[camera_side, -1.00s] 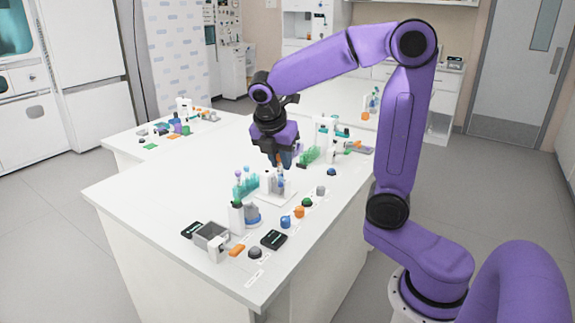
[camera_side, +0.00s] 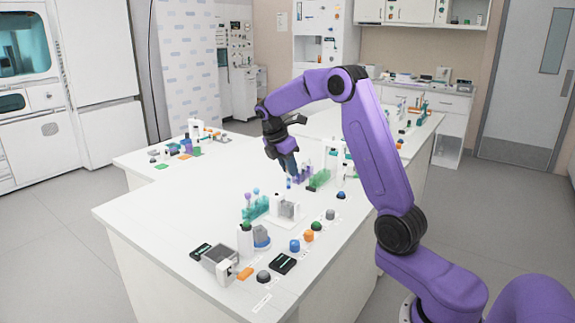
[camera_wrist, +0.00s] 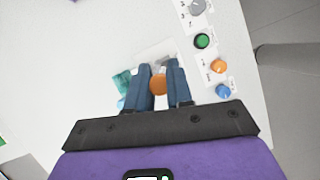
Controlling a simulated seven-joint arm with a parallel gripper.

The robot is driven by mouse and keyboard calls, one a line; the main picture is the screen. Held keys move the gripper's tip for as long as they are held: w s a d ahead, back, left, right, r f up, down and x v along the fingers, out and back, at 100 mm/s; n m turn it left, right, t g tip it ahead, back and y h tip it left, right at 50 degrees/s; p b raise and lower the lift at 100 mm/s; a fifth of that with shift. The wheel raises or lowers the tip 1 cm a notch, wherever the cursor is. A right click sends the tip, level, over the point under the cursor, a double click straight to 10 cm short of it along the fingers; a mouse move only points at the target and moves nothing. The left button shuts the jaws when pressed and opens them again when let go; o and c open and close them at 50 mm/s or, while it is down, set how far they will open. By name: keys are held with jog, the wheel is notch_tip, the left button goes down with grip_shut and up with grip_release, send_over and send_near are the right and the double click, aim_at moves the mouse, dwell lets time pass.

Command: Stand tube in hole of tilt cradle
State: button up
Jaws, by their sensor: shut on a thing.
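My gripper (camera_side: 288,172) is above the bench, pointing down, behind the grey block in the side view. In the wrist view its two blue fingers (camera_wrist: 160,88) are closed on a tube with a round orange cap (camera_wrist: 158,85). The rest of that tube is mostly hidden in the wrist view. A small blue tip (camera_side: 289,183) shows just below the fingers in the side view; it looks like the tube's lower end. A grey block on a white plate (camera_side: 286,210), probably the tilt cradle, stands in front of the gripper and apart from it. Its hole is too small to make out.
A teal rack (camera_side: 256,208) with tubes stands left of the grey block. A green rack (camera_side: 319,180) is right of the gripper. Coloured knobs, including an orange one (camera_side: 308,236), line the right edge.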

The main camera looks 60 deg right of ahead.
aim_at(287, 183)
jog(key=shift+f, duration=1.95)
jog(key=shift+f, duration=1.65)
dwell(0.3)
jog(key=o, duration=0.9)
jog(key=shift+c, duration=0.2)
jog(key=v, duration=1.7)
jog(key=shift+r, duration=0.2)
jog(key=shift+a, duration=0.15)
